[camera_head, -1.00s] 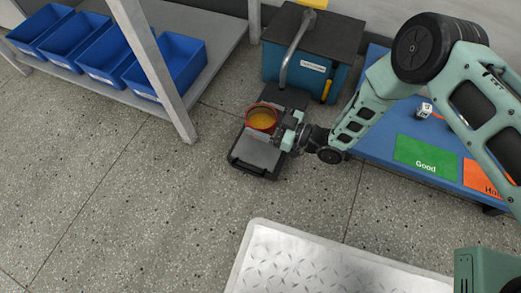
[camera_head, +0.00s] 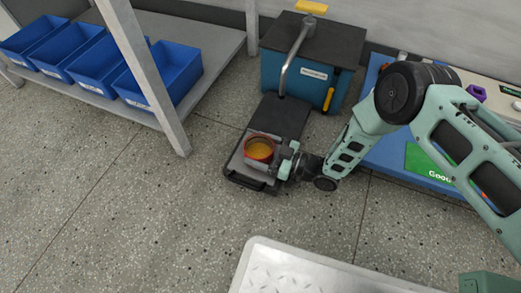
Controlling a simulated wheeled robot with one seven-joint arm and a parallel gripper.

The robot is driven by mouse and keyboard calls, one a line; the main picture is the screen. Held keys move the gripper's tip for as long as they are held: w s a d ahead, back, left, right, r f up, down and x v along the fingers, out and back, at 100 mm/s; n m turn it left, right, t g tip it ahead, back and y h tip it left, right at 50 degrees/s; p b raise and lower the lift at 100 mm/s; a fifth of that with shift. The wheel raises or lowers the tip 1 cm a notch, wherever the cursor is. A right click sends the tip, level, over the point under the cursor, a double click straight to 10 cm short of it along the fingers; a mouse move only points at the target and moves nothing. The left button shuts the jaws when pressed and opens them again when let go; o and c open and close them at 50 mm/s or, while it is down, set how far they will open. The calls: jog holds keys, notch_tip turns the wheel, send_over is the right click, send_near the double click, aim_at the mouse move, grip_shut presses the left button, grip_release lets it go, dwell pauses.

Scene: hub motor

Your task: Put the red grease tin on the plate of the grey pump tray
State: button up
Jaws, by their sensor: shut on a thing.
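The red grease tin (camera_head: 259,148) is round and open-topped, with yellow-orange grease inside. It shows over the grey plate (camera_head: 246,173) of the pump tray, upright or nearly so. I cannot tell whether its base touches the plate. My gripper (camera_head: 267,151) comes from the right and is shut on the tin, its fingers partly hidden by the tin. The pump tray's dark part (camera_head: 281,114) stretches back toward the blue pump unit (camera_head: 312,62), which has a bent metal pipe and a yellow handle.
A grey shelf (camera_head: 206,45) with several blue bins (camera_head: 158,76) and an upright post stands at the left. A blue table (camera_head: 391,153) with a green "Good" mat (camera_head: 430,161) is at the right. A white textured platform (camera_head: 300,270) is in front. The floor between is clear.

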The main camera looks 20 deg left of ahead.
jog(key=shift+f, duration=0.15)
jog(key=o, duration=1.1)
jog(key=shift+r, duration=0.25)
jog(key=d+p, duration=0.6)
jog(key=d, duration=0.6)
jog(key=shift+s+f+p, duration=0.25)
jog(key=shift+s+p, duration=0.1)
jog(key=shift+s, duration=0.1)
jog(key=shift+r, duration=0.1)
